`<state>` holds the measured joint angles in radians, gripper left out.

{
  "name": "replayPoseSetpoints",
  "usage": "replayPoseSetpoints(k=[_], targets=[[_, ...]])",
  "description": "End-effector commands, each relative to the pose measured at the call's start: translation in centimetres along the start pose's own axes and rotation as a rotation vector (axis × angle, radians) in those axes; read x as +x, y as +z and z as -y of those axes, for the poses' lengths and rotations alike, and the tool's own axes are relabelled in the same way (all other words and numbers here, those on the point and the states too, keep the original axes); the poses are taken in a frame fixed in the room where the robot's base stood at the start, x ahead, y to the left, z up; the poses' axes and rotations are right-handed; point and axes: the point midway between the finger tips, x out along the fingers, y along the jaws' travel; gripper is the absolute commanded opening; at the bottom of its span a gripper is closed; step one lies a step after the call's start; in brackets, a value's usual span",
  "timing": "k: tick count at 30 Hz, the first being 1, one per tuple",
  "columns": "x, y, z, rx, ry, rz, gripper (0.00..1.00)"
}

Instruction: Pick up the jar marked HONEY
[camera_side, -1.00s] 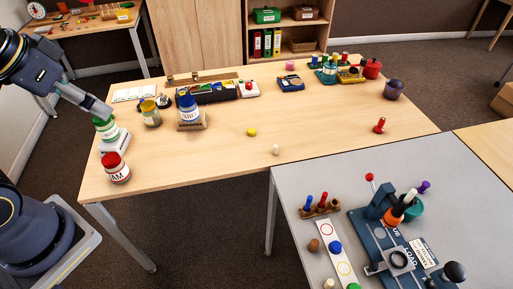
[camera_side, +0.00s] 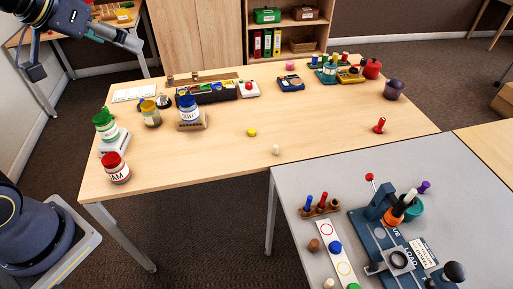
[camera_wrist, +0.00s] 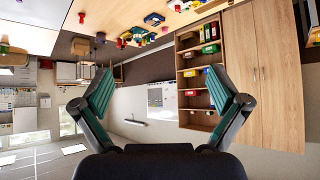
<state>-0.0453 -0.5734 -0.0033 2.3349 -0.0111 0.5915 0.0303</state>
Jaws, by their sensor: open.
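Several labelled jars stand on the wooden table's left part in the side view. One has a red lid and reads JAM (camera_side: 118,174). A green-lidded jar (camera_side: 107,129) stands on a white block. A jar with a yellowish body (camera_side: 151,118) stands behind it to the right. A blue-lidded jar (camera_side: 189,113) is on a small wooden stand. I cannot read HONEY on any label. My gripper (camera_side: 136,45) is up at the top left, above and apart from the jars. In the wrist view, its two green-padded fingers (camera_wrist: 160,75) are spread wide with nothing between them.
A black organiser (camera_side: 215,93) stands along the back. A grey table (camera_side: 300,257) with a blue fixture (camera_side: 385,232) adjoins at right.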

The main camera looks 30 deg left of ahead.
Motion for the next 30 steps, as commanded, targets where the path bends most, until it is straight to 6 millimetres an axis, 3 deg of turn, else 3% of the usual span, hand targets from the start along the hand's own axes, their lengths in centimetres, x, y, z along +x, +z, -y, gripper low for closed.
replayPoseSetpoints(k=[3, 6, 9, 11, 14, 15, 19, 21, 24, 30], targets=[[4.0, -4.2, 2.6, -0.043, -0.050, -0.033, 0.97], [8.4, -6.9, 6.0, -0.090, -0.102, -0.047, 0.97], [13.7, -7.9, 10.4, -0.144, -0.159, -0.041, 0.97], [17.1, -7.5, 13.5, -0.180, -0.193, -0.026, 0.97], [22.5, -5.0, 18.7, -0.245, -0.248, 0.015, 0.97], [24.4, -3.4, 20.7, -0.272, -0.266, 0.038, 0.97], [29.2, 2.8, 25.6, -0.358, -0.309, 0.132, 0.97], [30.8, 6.3, 27.1, -0.397, -0.319, 0.188, 0.97], [31.9, 9.9, 28.2, -0.438, -0.328, 0.246, 0.97], [33.6, 12.0, 29.5, -0.460, -0.337, 0.267, 0.97]])
